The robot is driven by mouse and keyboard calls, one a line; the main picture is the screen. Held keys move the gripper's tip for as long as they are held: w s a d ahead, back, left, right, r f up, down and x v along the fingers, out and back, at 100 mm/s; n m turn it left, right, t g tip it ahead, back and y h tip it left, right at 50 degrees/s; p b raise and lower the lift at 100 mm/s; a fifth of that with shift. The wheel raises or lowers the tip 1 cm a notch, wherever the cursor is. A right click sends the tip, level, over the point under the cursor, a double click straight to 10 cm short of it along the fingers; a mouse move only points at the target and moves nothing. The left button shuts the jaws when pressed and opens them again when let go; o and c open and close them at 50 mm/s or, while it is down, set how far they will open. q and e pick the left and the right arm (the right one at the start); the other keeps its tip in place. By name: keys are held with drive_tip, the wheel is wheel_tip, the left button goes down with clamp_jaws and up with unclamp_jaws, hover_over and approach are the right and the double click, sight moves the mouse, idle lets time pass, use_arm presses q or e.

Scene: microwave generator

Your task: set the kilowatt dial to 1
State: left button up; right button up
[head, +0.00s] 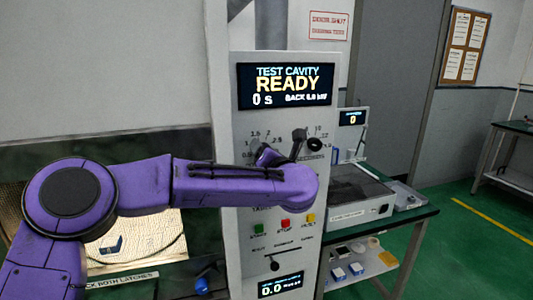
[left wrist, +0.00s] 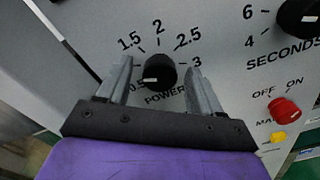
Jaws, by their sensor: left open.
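The kilowatt dial is the black round POWER knob (left wrist: 160,72) in the left wrist view. Its scale shows 0.5, 1.5, 2, 2.5 and 3; the place of the 1 is hidden behind a finger. A white mark on the knob lies at its lower left, towards 0.5. My left gripper (left wrist: 158,70) is open, with one finger on each side of the knob; I cannot tell whether either touches it. In the head view my purple left arm and gripper (head: 268,154) cover most of this dial. My right gripper is not in view.
The panel display (head: 286,86) reads READY, 0 s. A bench with equipment (head: 358,195) stands right.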

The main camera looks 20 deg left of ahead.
use_arm(q)
drive_tip(key=b+v, duration=0.4)
drive_tip(key=v, duration=0.6)
drive_tip(key=shift+d, duration=0.1)
